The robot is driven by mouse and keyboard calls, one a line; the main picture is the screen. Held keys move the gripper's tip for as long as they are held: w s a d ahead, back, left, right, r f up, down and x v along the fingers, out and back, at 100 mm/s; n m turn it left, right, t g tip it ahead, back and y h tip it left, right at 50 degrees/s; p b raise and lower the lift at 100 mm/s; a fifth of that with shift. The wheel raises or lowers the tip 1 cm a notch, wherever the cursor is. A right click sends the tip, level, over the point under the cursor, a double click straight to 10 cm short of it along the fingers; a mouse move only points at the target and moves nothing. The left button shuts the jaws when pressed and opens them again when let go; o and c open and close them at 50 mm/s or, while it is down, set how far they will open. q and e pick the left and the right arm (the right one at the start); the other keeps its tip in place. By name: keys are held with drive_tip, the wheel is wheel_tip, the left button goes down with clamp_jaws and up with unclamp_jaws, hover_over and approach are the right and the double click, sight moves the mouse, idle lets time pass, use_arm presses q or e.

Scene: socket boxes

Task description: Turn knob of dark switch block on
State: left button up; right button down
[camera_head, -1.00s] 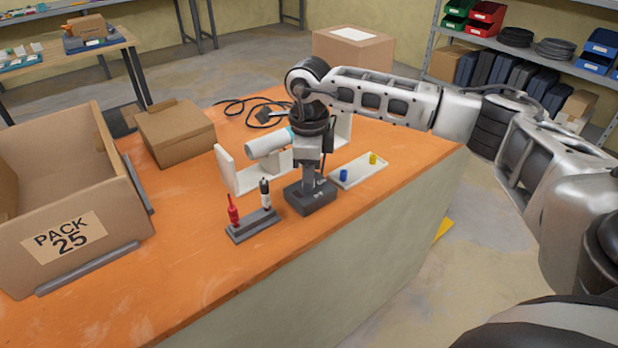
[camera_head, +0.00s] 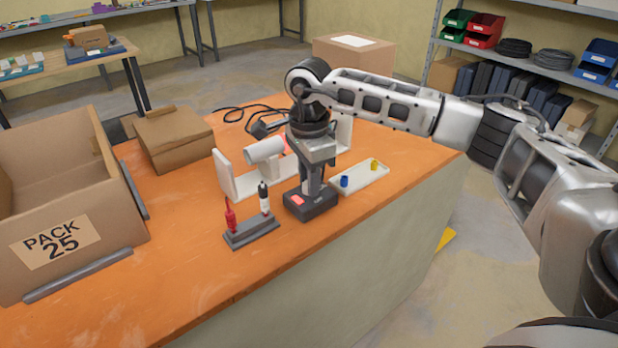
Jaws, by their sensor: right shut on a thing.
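The dark switch block (camera_head: 322,206) stands on the orange table, right of the pen holder. A red-pink patch (camera_head: 296,200) shows on its top, at the left. My right gripper (camera_head: 312,186) points straight down onto the block's top. It is shut on the knob, which is mostly hidden between the fingers. My left gripper is not in view.
A dark holder (camera_head: 252,232) with a red and a white-black pen stands close in front. A white tray (camera_head: 368,178) with blue and yellow pieces lies right. A white roll on a stand (camera_head: 264,150) is behind. A large open carton (camera_head: 105,190) stands left.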

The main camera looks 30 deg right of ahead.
drive_tip(key=shift+w+r, duration=0.1)
drive_tip(key=c, duration=1.2)
unclamp_jaws()
wheel_tip(320, 180, up, 16)
